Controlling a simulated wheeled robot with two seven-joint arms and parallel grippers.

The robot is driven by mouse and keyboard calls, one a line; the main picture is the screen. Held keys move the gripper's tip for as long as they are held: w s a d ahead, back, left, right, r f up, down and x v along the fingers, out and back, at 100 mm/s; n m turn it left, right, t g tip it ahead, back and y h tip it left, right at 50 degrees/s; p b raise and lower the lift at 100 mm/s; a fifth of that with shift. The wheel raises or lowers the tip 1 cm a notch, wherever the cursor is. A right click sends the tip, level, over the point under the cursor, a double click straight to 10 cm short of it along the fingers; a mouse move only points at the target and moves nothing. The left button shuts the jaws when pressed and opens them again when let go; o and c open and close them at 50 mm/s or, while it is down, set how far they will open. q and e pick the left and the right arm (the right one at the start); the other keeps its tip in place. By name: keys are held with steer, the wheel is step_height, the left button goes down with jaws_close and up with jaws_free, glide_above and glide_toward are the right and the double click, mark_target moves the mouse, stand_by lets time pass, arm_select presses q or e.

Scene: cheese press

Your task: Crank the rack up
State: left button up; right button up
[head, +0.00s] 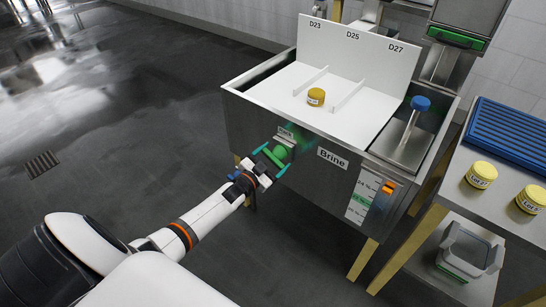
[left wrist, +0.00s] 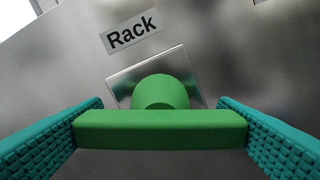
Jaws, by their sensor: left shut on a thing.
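The green crank (head: 280,152) sits on the front of the steel brine tank (head: 262,112). In the left wrist view its green crossbar (left wrist: 160,130) lies in front of a round green hub, below a "Rack" label (left wrist: 132,32). My left gripper (head: 272,160) is shut on the crossbar, with a teal finger (left wrist: 50,135) at each end. The white rack (head: 372,60), labelled D23, D25 and D27, stands in the tank with its upright dividers. A yellow cheese (head: 316,97) sits on it between the dividers.
A level scale (head: 362,195) with an orange marker is on the tank front. A blue-knobbed lever (head: 420,103) stands at the tank's right. The floor at left is clear.

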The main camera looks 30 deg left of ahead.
arm_select(q)
steer(key=shift+n, duration=2.3)
arm_select(e)
steer(key=shift+s+f, duration=0.25)
steer(key=shift+f, duration=0.3)
steer(key=shift+s+f, duration=0.2)
steer(key=shift+f, duration=0.3)
arm_select(q)
steer(key=shift+f, duration=0.1)
steer(key=o, duration=0.9)
steer(key=shift+s+p, duration=0.1)
steer(key=shift+p, duration=0.2)
steer(key=shift+s, duration=0.25)
steer(key=s+a+p, duration=0.1)
steer(key=s+p, duration=0.1)
steer(key=s, duration=0.9)
steer(key=shift+s, duration=0.2)
arm_select(e)
steer(key=s+f, duration=0.4)
steer(key=f, duration=0.2)
steer(key=shift+s+d+f+g, duration=0.3)
steer(key=shift+d, duration=0.1)
